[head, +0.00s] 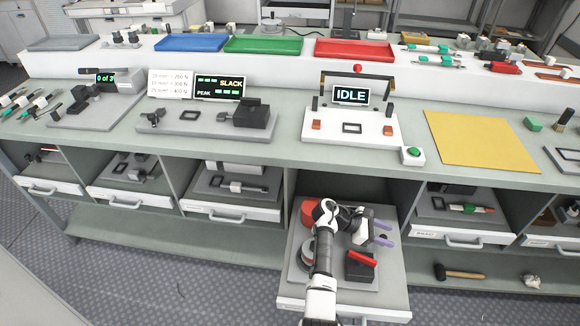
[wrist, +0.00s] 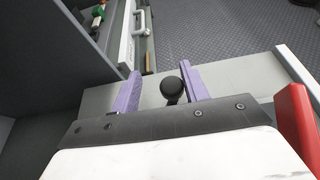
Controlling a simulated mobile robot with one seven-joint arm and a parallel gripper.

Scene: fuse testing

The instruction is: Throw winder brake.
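A pulled-out drawer (head: 390,296) below the bench holds the winder gear. On it are a black block with a red lever (head: 362,259), a round grey-and-red part (head: 306,256) and a larger red part (head: 308,212) partly hidden by my arm. My gripper (head: 386,232) is above the drawer's right side, with its purple fingers apart. In the wrist view, a black round knob (wrist: 172,89) shows between the open fingers, closer to the right one; contact cannot be told. A red part, seemingly the lever (wrist: 297,122), stands at the right edge. Which part is the brake is not clear.
The bench above carries a station with an IDLE display (head: 351,95), a green button (head: 412,155) and a yellow mat (head: 484,139). Cubbies flank the drawer on both sides. The floor (head: 225,290) left of the drawer is clear.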

